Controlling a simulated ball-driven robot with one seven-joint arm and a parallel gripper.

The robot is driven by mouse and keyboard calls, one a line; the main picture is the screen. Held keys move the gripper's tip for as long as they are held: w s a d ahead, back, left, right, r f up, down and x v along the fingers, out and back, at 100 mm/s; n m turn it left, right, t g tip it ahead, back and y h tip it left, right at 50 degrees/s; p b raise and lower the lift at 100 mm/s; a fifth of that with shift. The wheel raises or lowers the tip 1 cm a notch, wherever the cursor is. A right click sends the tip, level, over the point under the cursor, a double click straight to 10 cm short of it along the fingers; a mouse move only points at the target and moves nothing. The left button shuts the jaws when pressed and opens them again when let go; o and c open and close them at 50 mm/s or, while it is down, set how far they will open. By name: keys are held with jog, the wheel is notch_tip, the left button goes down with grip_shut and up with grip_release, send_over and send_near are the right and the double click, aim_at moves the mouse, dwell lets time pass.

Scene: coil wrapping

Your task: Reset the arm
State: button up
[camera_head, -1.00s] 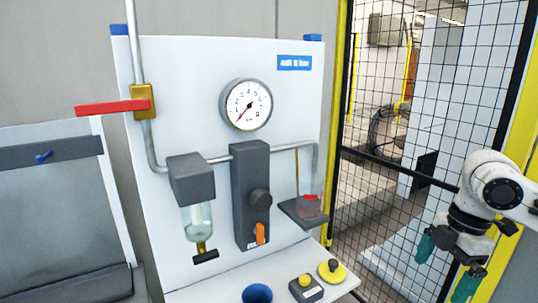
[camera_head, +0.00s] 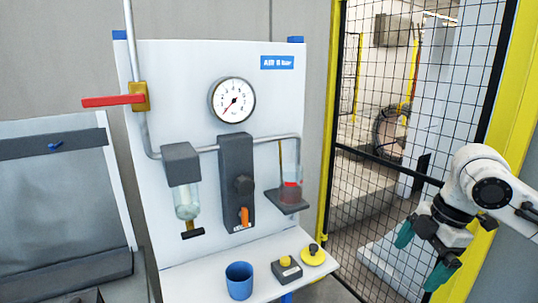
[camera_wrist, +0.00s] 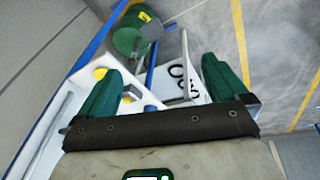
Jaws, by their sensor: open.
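My gripper (camera_head: 422,252) is at the right of the head view, in front of the mesh fence. It is open, with its two green fingers apart and nothing between them. It points downward and is well apart from the white panel (camera_head: 260,107). In the wrist view my gripper (camera_wrist: 165,88) shows both green fingers spread. Beyond them lie a green cylinder (camera_wrist: 130,38) and a white surface with small items, which are partly hidden by the fingers.
The panel carries a gauge (camera_head: 232,100), a red lever (camera_head: 113,101) and an orange handle (camera_head: 244,217). A blue cup (camera_head: 239,280), a yellow-button box (camera_head: 287,269) and a yellow disc (camera_head: 313,256) stand on the shelf below. A mesh fence (camera_head: 400,150) stands behind my arm.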

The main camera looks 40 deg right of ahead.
jog(key=w+a+r+m+t+y, duration=0.1)
jog(key=w+a+t, duration=0.2)
jog(key=w+a, duration=0.45)
jog(key=w+a+r+t+y, duration=0.15)
jog(key=w+a, duration=0.25)
jog(key=w, duration=0.6)
jog(key=w+a+f+m+t, duration=0.2)
jog(key=w+a+f+m, duration=0.2)
jog(key=a+f, duration=0.3)
jog(key=s+a+f+m+g, duration=0.25)
jog(key=s+a+f, duration=0.25)
jog(key=f, duration=0.3)
jog(key=s+a+f+m+g, duration=0.1)
jog(key=s+a+f+m, duration=0.2)
jog(key=s+a+f, duration=0.45)
jog(key=s+d+f+g+h, duration=0.2)
jog(key=s+d+f, duration=0.1)
jog(key=s+f, duration=0.2)
jog(key=s+d+f+m+g+h, duration=0.1)
jog(key=s+d+f+g+h, duration=0.1)
jog(key=s+f, duration=0.3)
jog(key=s+d, duration=0.1)
jog(key=s, duration=0.3)
jog(key=shift+s+f+g+b, duration=0.2)
jog(key=shift+s+g+b, duration=0.05)
jog(key=shift+g+b, duration=0.1)
